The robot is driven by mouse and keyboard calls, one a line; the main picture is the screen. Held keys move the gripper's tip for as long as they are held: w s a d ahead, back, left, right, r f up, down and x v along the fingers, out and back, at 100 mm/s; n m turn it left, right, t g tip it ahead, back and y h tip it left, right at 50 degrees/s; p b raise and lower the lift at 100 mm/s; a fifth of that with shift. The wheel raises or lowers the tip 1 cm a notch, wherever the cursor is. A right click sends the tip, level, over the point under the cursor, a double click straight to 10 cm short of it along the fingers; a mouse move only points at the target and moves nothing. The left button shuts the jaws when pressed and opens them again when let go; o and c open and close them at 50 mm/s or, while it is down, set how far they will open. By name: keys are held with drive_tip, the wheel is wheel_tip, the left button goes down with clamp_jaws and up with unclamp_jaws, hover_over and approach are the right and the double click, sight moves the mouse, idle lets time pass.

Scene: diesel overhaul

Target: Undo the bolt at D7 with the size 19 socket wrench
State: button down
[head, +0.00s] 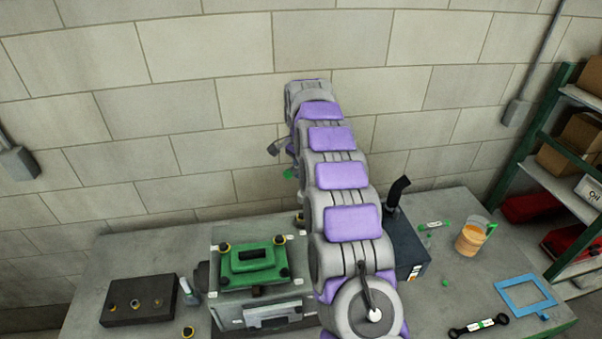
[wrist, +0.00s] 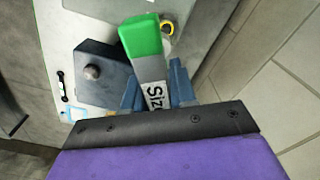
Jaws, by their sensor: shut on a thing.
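My gripper (wrist: 155,92) shows in the wrist view with its blue fingers shut on a socket wrench (wrist: 143,36). The wrench has a green end and a white label of which only "Siz" is readable; the number is hidden. In the head view my arm hides most of the gripper, and a bit of green (head: 290,173) shows beside it, above the bench. A green cover (head: 250,262) on a grey engine block has bolts with yellow rings at its back corners. A yellow-ringed bolt (wrist: 167,28) shows just past the wrench in the wrist view. No D7 mark is readable.
A dark block (head: 140,303) with several bolts lies at left. A dark box (head: 408,248) with a bent pipe stands right of my arm. Further right are a jug of orange liquid (head: 472,239), a blue frame (head: 525,297) and a labelled wrench (head: 478,326). A brick wall stands behind.

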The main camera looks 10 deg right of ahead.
drive_tip(key=s+b, duration=0.3)
drive_tip(key=s, duration=0.2)
drive_tip(key=shift+s, duration=0.3)
